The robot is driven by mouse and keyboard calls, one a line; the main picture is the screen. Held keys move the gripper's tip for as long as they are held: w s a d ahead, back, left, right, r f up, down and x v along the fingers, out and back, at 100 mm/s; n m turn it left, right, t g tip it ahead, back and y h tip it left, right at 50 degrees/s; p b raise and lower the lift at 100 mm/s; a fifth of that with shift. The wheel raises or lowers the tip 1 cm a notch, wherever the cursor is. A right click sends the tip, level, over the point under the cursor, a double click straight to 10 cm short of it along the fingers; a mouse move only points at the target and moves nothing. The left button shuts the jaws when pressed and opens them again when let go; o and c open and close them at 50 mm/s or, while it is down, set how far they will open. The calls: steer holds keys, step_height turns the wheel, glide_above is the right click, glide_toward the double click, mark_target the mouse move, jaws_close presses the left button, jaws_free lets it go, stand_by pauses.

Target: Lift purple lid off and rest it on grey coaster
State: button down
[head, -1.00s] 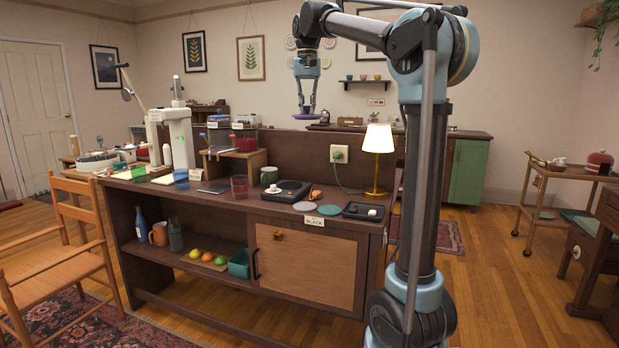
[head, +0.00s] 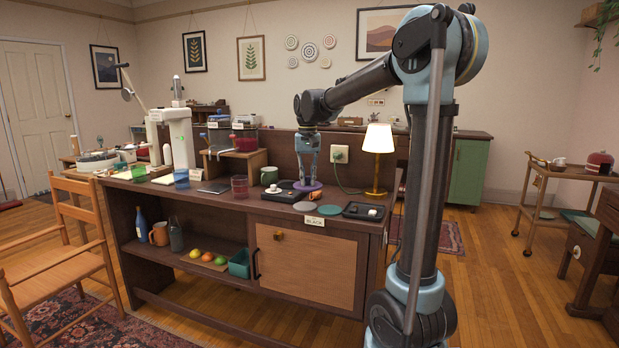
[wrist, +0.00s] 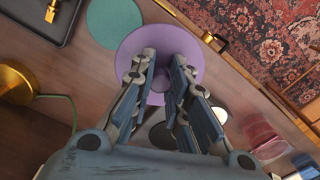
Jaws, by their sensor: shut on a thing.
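The purple lid (head: 309,188) is a round disc, held level in my gripper (head: 308,178) low over the counter (head: 215,201). In the wrist view the lid (wrist: 150,38) lies beyond my fingers, which are shut on its middle. The grey coaster (head: 304,206) lies flat on the counter, just in front of and slightly left of the lid in the head view. I cannot make it out in the wrist view, where the lid and fingers block part of the counter. Any gap between lid and counter is unclear.
A green coaster (head: 328,210) lies right of the grey one, bare. A black tray (head: 350,215) with a white item is farther right. A black appliance (head: 272,194) with a white cup is left of the lid. A lit lamp (head: 377,150) stands at the back right.

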steer(key=shift+f, duration=3.05)
steer(key=shift+f, duration=0.5)
steer(key=c, duration=1.5)
jaws_free()
steer(key=shift+o, duration=0.2)
